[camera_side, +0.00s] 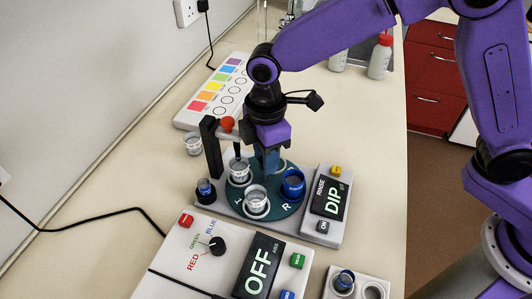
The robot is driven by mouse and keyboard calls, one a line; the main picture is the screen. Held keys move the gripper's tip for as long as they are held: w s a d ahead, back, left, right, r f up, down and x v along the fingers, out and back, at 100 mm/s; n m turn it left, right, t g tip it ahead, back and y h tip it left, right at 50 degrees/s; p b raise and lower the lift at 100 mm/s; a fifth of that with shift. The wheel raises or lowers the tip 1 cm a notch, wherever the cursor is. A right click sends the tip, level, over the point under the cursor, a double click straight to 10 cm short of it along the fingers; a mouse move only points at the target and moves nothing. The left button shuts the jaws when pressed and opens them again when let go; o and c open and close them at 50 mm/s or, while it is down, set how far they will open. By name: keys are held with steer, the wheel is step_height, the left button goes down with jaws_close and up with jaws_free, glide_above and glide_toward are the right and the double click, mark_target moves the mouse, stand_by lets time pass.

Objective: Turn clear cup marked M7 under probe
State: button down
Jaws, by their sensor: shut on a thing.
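A dark teal turntable (272,210) carries several cups on the grey probe unit. One clear cup (240,176) stands at its left, below the probe (237,149) that hangs from a black post (210,148). Another clear cup (256,203) stands at the front, and a blue cup (292,188) at the right. The M7 mark is too small to read on any cup. The turntable's back is partly hidden.
A DIP display (331,195) sits right of the turntable. A control box with an OFF display (259,266) and a black knob (217,245) stands in front. A small dark blue cup (205,192) and a clear cup (193,144) stand left. A colour chart (212,91) lies behind.

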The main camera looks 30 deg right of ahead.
steer(key=shift+a+r, duration=0.15)
steer(key=shift+a, duration=0.05)
steer(key=c, duration=0.9)
jaws_free()
steer(key=shift+o, duration=0.4)
steer(key=shift+d, duration=0.1)
step_height(320, 180, up, 17)
steer(key=shift+r, duration=0.2)
steer(key=s+d+f+m, duration=0.1)
steer(key=s+d+f, duration=0.3)
steer(key=s+d, duration=0.3)
steer(key=s+d+f+m, duration=0.2)
steer(key=s+d+f, duration=0.2)
steer(key=s+d, duration=0.3)
steer(key=s+d+f+m, duration=0.2)
steer(key=s+d+f, duration=0.2)
steer(key=s+d, duration=0.4)
steer(key=d, duration=0.7)
steer(key=shift+f, duration=0.15)
